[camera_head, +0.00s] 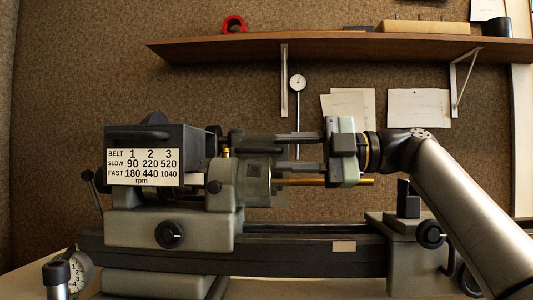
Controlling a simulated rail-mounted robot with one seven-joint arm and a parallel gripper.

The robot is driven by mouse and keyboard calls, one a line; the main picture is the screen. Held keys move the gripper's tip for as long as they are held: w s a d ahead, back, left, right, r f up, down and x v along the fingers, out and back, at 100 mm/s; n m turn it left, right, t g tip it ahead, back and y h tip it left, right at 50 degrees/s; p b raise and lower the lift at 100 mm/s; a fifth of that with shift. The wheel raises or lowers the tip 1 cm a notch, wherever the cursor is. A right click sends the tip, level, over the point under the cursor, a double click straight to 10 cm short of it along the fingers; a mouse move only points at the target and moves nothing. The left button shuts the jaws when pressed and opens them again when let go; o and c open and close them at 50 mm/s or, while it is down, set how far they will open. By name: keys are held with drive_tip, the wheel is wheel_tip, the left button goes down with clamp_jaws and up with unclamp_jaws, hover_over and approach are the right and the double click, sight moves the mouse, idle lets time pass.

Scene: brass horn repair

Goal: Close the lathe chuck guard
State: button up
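The lathe's grey chuck (256,182) sits at the right of the headstock, with a thin brass rod (340,182) reaching out of it to the right. A dark part just above the chuck (250,142) looks like the chuck guard, raised off the chuck's front; its outline merges with my fingers. My gripper (280,152) points left from the right side, level with this part and above the rod. Its two fingers are apart, one above the other. I cannot tell whether either finger touches the guard.
The headstock (195,190) carries a speed plate (142,167) and a lever at left. The lathe bed (300,255) runs right to the tailstock (405,235), under my arm. A wooden shelf (350,48) overhangs behind, with a dial gauge (298,83) hanging below it.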

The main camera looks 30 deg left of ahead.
drive_tip(key=p+v, duration=0.1)
drive_tip(key=v, duration=1.1)
drive_tip(key=shift+d+p, duration=0.15)
drive_tip(key=shift+p, duration=0.2)
drive_tip(key=shift+w, duration=0.15)
